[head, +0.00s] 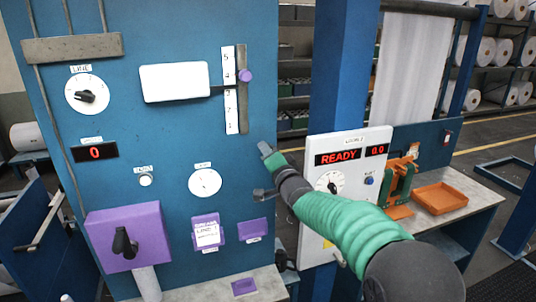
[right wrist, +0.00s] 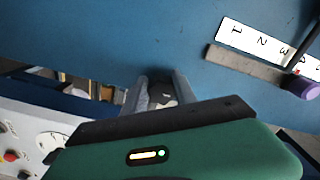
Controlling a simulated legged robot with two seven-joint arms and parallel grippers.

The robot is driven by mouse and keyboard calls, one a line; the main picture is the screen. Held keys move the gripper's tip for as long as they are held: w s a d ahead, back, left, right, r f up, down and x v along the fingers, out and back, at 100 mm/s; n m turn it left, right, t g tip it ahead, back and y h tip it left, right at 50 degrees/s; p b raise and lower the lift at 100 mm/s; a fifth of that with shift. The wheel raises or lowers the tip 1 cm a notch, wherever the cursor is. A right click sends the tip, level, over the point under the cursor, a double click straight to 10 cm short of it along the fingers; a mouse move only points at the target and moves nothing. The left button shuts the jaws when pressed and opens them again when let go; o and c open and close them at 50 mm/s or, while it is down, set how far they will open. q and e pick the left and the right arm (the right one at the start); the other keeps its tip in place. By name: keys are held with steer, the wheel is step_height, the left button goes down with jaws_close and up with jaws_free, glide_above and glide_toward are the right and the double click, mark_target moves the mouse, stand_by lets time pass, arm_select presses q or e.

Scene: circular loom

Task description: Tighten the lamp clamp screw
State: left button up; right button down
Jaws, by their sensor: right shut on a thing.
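A purple knob (head: 244,75) sits on a grey vertical bar (head: 242,110) beside a white number scale (head: 229,90) on the blue panel. A dark arm joins this bar to a white box-shaped lamp (head: 175,82). The knob also shows at the right of the right wrist view (right wrist: 302,88). My right gripper (head: 266,150) is at the panel's right edge, below the knob and apart from it. In the right wrist view its fingers (right wrist: 160,92) are around a small grey thing (right wrist: 162,90), mostly hidden and not clear. My left gripper is out of view.
The blue panel carries dials, a red display (head: 95,152) and a purple box with a black handle (head: 125,240). A white control box reading READY (head: 338,157) stands right of the panel, partly behind my right arm. An orange tray (head: 440,198) lies on the bench.

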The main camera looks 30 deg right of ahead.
steer(key=shift+f, duration=0.5)
steer(key=c, duration=1.2)
jaws_free()
steer(key=shift+c, duration=0.2)
steer(key=shift+o, duration=1.1)
steer(key=shift+r, duration=0.2)
steer(key=b+v, duration=0.4)
steer(key=v, duration=1.2)
steer(key=shift+s+a, duration=0.2)
steer(key=shift+s, duration=0.1)
